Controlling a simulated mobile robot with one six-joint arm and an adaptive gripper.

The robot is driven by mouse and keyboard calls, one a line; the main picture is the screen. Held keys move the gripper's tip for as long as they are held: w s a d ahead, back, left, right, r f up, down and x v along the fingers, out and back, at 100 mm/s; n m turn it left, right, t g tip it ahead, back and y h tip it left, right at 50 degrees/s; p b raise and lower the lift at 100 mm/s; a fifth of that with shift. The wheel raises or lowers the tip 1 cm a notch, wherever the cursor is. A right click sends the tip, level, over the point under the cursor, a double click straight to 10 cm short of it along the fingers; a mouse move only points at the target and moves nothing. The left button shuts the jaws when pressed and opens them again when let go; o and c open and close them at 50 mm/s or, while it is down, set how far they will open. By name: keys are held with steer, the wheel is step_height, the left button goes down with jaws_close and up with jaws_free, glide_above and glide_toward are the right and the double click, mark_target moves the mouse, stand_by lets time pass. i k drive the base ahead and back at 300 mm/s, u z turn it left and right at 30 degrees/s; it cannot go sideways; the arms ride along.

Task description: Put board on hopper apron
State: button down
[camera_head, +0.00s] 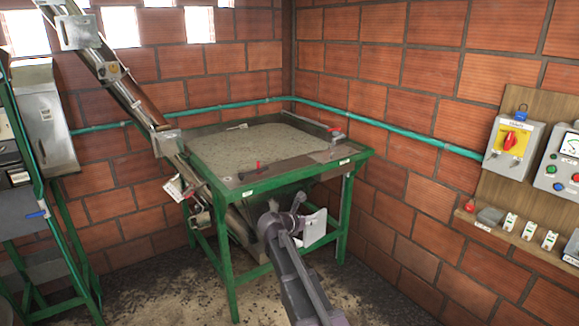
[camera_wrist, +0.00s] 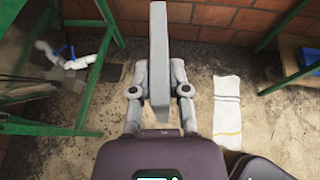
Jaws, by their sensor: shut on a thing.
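A grey, narrow board (camera_wrist: 159,60) stands upright in the wrist view between the two fingers of my gripper (camera_wrist: 159,72), which is shut on it. In the head view my gripper (camera_head: 290,212) is low, in front of the green-framed hopper (camera_head: 250,190) and below its top. A pale piece (camera_head: 314,228) shows beside it; I cannot tell whether this is the board. The hopper apron (camera_head: 290,170) appears to be the metal strip along the hopper's front edge. A small red-handled item (camera_head: 257,167) is on its left part.
A sloping elevator chute (camera_head: 120,85) meets the hopper's left side. A green-framed machine (camera_head: 45,200) stands at the left. Switch boxes (camera_head: 512,145) are on the right wall. A striped white cloth (camera_wrist: 227,105) lies on the floor. The apron's middle looks clear.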

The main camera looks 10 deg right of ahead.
mark_target(298, 164)
steer(key=u, duration=0.25)
steer(key=i, duration=0.95)
